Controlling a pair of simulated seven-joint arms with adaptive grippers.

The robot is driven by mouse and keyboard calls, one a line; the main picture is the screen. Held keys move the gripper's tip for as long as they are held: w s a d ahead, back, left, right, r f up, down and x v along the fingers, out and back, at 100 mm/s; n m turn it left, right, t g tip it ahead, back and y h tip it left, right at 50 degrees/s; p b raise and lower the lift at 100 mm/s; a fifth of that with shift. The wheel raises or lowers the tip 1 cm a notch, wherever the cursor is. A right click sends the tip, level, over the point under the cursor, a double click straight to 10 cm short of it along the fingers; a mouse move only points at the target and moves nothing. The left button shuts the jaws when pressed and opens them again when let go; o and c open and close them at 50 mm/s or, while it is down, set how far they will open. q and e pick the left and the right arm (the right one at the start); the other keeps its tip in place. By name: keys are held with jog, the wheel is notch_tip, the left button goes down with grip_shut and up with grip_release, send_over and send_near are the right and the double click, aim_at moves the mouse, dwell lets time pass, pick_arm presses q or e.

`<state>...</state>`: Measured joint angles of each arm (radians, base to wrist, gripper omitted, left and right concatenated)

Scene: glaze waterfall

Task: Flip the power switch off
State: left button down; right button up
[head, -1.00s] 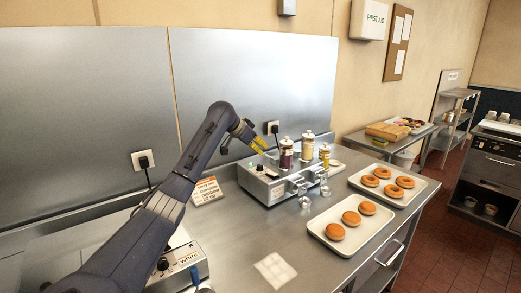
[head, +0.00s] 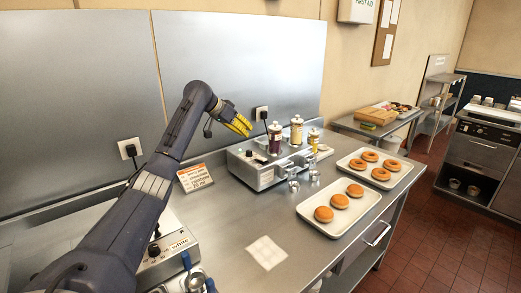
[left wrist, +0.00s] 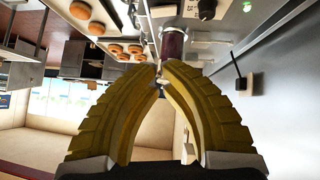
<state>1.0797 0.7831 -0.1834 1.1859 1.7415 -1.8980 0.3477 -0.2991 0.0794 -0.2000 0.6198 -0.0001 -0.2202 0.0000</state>
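A silver glaze dispenser (head: 262,174) stands on the steel counter, with dark knobs on its left part. Which of these is the power switch is too small to tell. A dark jar (left wrist: 173,43) shows just beyond the tips; the same dark jar (head: 275,138) stands on the dispenser in the head view. My right gripper is not in view.
Two trays of donuts (head: 322,229) (head: 392,185) lie right of the dispenser. A second control box (head: 178,246) stands at the lower left, partly behind my left arm. Wall sockets with plugs (head: 129,150) (head: 262,113) are behind.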

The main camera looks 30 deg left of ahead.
pick_arm(q)
send_over(263, 159)
jog(key=a, duration=0.1)
jog(key=f, duration=0.7)
jog(key=shift+w, duration=0.2)
notch_tip(263, 159, down, 2)
jog(key=shift+d+f, duration=0.1)
jog(key=shift+s+d+f, duration=0.1)
jog(key=shift+d+f, duration=0.05)
jog(key=shift+f, duration=0.7)
jog(key=shift+d, duration=0.1)
